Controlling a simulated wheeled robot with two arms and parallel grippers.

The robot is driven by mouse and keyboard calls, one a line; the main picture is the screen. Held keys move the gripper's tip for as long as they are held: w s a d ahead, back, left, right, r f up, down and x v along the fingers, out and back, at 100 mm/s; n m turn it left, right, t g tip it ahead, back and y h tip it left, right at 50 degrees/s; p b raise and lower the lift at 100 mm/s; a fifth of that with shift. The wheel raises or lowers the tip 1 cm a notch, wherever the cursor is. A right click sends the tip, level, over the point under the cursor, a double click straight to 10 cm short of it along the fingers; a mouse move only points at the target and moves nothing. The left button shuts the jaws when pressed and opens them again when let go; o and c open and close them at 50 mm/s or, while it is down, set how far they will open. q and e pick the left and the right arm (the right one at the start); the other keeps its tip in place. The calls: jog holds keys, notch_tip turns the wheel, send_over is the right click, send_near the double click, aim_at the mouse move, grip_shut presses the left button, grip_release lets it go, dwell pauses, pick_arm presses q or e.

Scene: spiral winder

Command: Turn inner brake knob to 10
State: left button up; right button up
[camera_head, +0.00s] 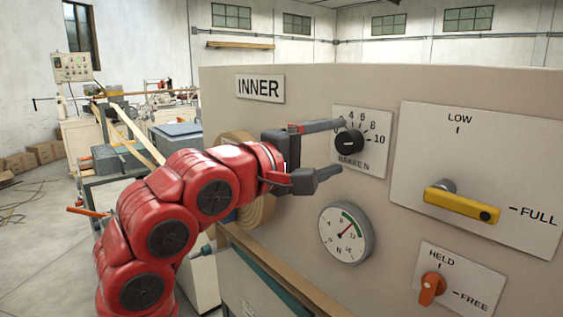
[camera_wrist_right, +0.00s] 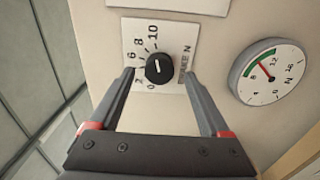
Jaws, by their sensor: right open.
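The inner brake knob (camera_head: 348,142) is round and black, with a pale pointer line, on a white plate (camera_head: 376,161) marked with a scale up to 10 and "BRAKE N". The knob shows fully in the right wrist view (camera_wrist_right: 159,69); I cannot tell exactly which number its line marks. My right gripper (camera_head: 340,148) is open, its two fingers reaching toward the panel above and below the knob. In the right wrist view the fingertips (camera_wrist_right: 158,73) lie on either side of the knob; I cannot tell whether they touch it. My left gripper is out of view.
An "INNER" sign (camera_head: 260,88) is on the beige panel (camera_head: 300,90). A round gauge (camera_head: 346,234) sits below the knob. A yellow lever (camera_head: 461,204) and an orange HELD/FREE knob (camera_head: 431,289) are to the right. A workbench with machinery stands behind left.

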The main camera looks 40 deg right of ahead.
jog(key=s+a+b, duration=0.1)
jog(key=a, duration=1.4)
jog(key=shift+s, duration=0.2)
